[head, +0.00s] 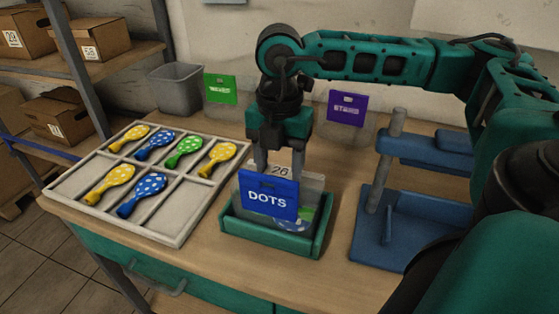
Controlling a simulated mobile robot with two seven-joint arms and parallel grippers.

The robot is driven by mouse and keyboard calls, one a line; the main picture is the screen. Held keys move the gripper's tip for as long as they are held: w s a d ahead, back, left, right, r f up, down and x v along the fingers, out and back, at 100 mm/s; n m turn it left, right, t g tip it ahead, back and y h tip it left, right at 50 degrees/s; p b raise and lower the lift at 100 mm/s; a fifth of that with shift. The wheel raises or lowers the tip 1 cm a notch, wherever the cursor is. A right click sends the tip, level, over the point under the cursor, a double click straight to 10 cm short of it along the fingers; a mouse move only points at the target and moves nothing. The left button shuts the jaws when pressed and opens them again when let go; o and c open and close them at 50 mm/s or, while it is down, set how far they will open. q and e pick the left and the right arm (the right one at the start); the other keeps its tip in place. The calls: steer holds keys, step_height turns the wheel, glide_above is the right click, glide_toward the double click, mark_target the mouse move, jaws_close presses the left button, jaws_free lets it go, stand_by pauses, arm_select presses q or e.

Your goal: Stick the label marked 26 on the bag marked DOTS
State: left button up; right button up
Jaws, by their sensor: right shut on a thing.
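The bag marked DOTS (268,208) has a blue header with white letters. It stands in a green tray (270,244), with its clear body partly showing behind and right of the header. Blue and green shapes show through its lower right. My right gripper (281,167) points down just behind the header and is shut on the label marked 26 (281,171), a small pale piece at its fingertips. The header hides the lower edge of the label, so I cannot tell whether it touches the bag. My left gripper is not in view.
A sectioned tray (195,201) of yellow, blue and green balloons lies left. A grey bin (176,90), a green-header bag (221,89) and a purple-header bag (347,108) stand behind. A blue press-like stand (410,220) is right. Shelves with boxes (92,38) stand far left.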

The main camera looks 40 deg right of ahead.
steer(key=o, duration=1)
steer(key=shift+c, duration=0.2)
steer(key=shift+o, duration=0.6)
steer(key=shift+r, duration=0.15)
step_height(320, 180, up, 6)
steer(key=p, duration=0.4)
steer(key=shift+r+p, duration=0.6)
steer(key=shift+r, duration=0.25)
steer(key=shift+c, duration=0.5)
